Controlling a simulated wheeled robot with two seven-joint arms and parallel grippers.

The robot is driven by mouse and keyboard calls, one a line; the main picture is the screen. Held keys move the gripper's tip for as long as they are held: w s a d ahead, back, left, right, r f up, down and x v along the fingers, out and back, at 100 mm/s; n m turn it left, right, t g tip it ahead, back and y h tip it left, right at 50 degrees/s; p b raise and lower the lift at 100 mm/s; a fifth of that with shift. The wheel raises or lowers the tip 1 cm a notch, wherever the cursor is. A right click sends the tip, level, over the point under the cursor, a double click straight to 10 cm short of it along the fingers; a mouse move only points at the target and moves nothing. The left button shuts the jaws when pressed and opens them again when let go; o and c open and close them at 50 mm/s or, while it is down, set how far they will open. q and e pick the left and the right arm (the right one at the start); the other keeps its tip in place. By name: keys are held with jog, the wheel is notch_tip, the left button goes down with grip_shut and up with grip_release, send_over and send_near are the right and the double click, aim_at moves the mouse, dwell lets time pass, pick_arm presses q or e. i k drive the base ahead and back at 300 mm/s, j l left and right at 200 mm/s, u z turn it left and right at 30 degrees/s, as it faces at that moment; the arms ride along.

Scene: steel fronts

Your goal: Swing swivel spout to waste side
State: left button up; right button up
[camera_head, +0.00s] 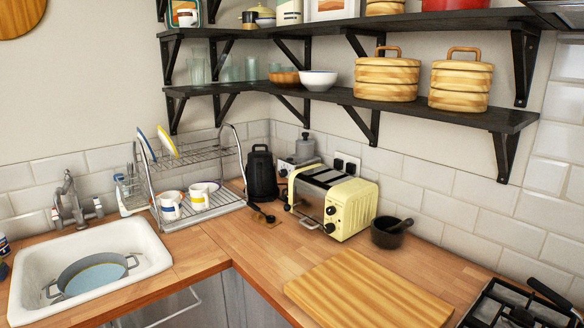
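The swivel spout (66,187) is part of a metal tap that stands at the back edge of a white sink (147,245), at the left of the head view. The spout rises from between two handles and curves over at its top. Its outlet is small, and I cannot tell exactly which way it points. The sink shows one basin, with a grey two-handled pot (92,272) in it. No waste side can be told apart. Neither of my grippers is in view.
A dish rack (205,155) with plates and mugs stands right of the sink. A black kettle (261,175), a yellow toaster (352,209) and a dark mortar (386,236) stand along the wall. A cutting board (368,290) lies in front. Shelves (440,112) hang above.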

aim_at(68, 180)
jog(key=u, duration=1.3)
jog(key=i+z, duration=0.1)
jog(key=i, duration=0.4)
jog(key=i+j+z, duration=0.15)
jog(key=i, duration=0.35)
jog(key=i+j+z, duration=0.1)
jog(key=i, duration=0.4)
